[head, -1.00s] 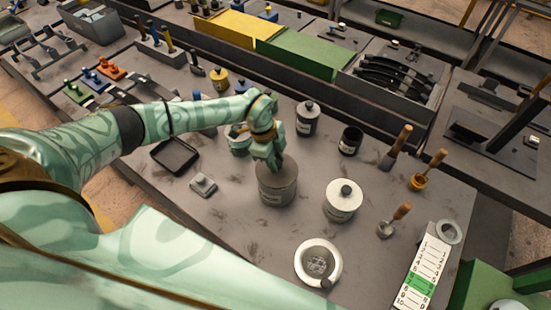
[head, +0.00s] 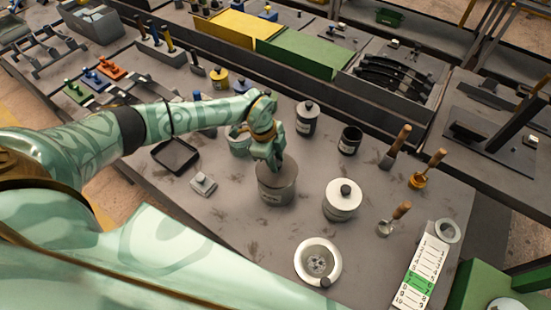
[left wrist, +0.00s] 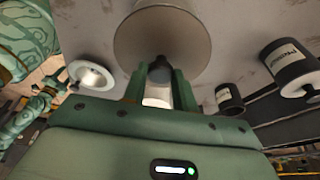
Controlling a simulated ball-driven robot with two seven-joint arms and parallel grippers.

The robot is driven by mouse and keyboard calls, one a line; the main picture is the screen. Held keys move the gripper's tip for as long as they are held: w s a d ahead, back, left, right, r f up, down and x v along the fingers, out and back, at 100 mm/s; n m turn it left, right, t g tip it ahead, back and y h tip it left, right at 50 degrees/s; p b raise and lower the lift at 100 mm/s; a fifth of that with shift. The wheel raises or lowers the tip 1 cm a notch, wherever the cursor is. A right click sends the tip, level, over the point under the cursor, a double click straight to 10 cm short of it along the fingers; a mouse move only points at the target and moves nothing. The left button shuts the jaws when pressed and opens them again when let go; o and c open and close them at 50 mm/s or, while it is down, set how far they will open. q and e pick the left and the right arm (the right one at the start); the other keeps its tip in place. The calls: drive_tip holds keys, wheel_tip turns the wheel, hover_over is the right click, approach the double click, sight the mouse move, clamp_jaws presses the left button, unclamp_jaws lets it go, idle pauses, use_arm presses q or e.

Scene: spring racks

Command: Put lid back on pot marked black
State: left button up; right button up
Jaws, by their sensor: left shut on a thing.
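My left gripper (head: 273,163) is shut on the small dark knob of a broad grey lid (left wrist: 150,22). In the head view the lid is at the top of a grey labelled pot (head: 275,190). I cannot tell whether it rests on the rim or hangs just above it. The pot's label is too small to read. In the left wrist view the fingers (left wrist: 160,82) stand on both sides of the knob, and the lid hides what is behind it. Part of my right arm shows small at the left edge there; its jaws are unclear.
A white lidded pot (head: 342,205) stands to the right, a dark open-looking pot (head: 350,140) and a dark lidded pot (head: 307,122) behind. A white bowl (head: 300,265) is in front. A black tray (head: 163,147) and a small grey block (head: 203,183) lie left.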

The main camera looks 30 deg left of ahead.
use_arm(q)
drive_tip(key=shift+f, duration=0.15)
drive_tip(key=shift+p, duration=0.4)
idle(0.4)
drive_tip(key=o, duration=1.6)
wheel_tip(320, 180, up, 7)
drive_tip(key=p, duration=0.7)
